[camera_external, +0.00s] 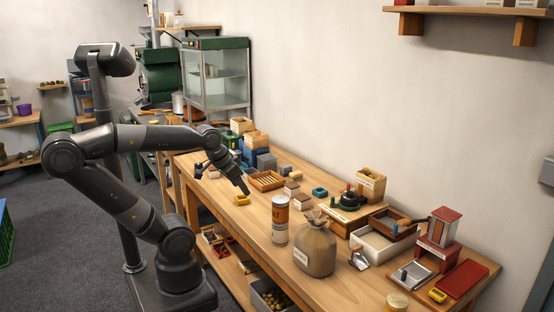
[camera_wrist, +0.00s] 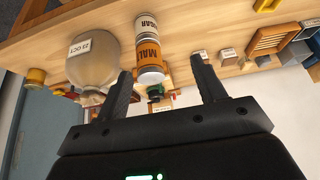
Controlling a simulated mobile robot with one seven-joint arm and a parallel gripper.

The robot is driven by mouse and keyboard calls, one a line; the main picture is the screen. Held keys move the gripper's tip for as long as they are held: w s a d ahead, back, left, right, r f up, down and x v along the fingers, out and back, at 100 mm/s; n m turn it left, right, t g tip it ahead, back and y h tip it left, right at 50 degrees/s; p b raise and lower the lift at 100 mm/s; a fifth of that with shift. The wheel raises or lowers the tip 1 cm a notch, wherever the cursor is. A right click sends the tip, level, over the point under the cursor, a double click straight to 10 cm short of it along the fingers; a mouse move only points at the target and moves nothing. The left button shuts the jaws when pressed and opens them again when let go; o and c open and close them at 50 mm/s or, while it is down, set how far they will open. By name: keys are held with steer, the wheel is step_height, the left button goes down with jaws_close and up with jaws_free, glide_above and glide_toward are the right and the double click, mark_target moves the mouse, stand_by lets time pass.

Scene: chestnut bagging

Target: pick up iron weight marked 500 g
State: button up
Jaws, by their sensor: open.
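I cannot read a 500 g mark on anything in either view. A dark and green item (camera_external: 349,198), perhaps a scale with weights, sits on a wooden board at the back of the bench; a green piece of it (camera_wrist: 156,92) seems to show between my fingers in the wrist view. I cannot tell whether the iron weight is there. My gripper (camera_external: 245,189) hangs over the left part of the bench, near a small yellow block (camera_external: 242,200). In the wrist view my gripper (camera_wrist: 165,84) has its fingers wide apart with nothing held.
A labelled can (camera_external: 280,220) and a tied sack (camera_external: 315,248) stand near the bench's front edge. Small labelled blocks (camera_external: 302,202) and a slatted wooden tray (camera_external: 267,181) lie farther back. A red-topped device (camera_external: 439,232) stands at the right. Bare wood shows around the yellow block.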

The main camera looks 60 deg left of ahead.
steer(key=w+a+r+n, duration=0.1)
steer(key=w+a+r, duration=0.2)
steer(key=w+a, duration=0.4)
steer(key=w+a+r+n, duration=0.1)
steer(key=w+a+r, duration=0.2)
steer(key=w+a, duration=0.35)
steer(key=w+a+f+n+g+y, duration=0.1)
steer(key=w+a, duration=0.3)
steer(key=a, duration=0.5)
steer(key=w+a+f+n, duration=0.1)
steer(key=w+a, duration=0.2)
steer(key=a, duration=0.7)
steer(key=n+y, duration=0.1)
steer(key=n, duration=0.1)
glide_toward(198, 164)
steer(key=shift+g, duration=0.3)
steer(key=x, duration=0.2)
steer(key=w+x, duration=0.1)
steer(key=x, duration=0.2)
steer(key=shift+d+f, duration=0.1)
steer(key=shift+d, duration=0.1)
steer(key=shift+a+x, duration=0.2)
steer(key=shift+x, duration=1.1)
steer(key=shift+a+x, duration=0.2)
steer(key=shift+x, duration=1.15)
steer(key=shift+c, duration=0.2)
